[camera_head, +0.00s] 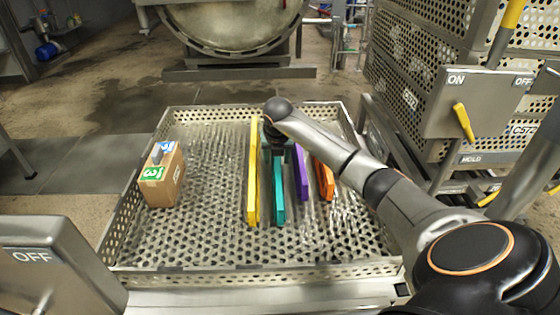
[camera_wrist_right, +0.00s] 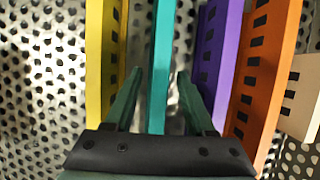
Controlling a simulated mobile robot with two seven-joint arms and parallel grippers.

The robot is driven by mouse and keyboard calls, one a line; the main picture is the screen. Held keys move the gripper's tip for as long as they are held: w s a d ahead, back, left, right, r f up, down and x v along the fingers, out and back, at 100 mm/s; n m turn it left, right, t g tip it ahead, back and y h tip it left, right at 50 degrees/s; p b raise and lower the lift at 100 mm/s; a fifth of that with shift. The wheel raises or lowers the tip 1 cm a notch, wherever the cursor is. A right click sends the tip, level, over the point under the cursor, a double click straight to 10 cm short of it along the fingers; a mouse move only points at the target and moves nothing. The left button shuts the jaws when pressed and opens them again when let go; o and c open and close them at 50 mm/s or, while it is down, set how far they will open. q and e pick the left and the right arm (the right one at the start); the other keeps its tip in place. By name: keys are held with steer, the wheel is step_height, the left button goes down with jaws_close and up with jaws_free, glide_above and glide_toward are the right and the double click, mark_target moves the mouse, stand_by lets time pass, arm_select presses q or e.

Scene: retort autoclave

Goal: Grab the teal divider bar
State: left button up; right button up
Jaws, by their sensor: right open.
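The teal divider bar (camera_head: 279,190) stands on edge in the perforated metal tray (camera_head: 215,266), between a yellow bar and a purple bar. My right gripper (camera_head: 278,150) is over the far part of the teal bar; the arm hides its fingers in part. In the right wrist view the teal bar (camera_wrist_right: 160,60) runs between the two dark green fingers of the right gripper (camera_wrist_right: 159,78). The fingers are open, one on each side, with visible gaps to the bar. My left gripper is not in view.
The yellow bar (camera_head: 253,180) is close left of the teal one. The purple bar (camera_head: 301,175) and orange bar (camera_head: 325,180) stand to the right. A beige bar (camera_wrist_right: 304,95) shows at the wrist view's right edge. A cardboard box (camera_head: 162,180) stands at the tray's left.

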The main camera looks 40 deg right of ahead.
jaws_close()
stand_by(0.5)
stand_by(1.0)
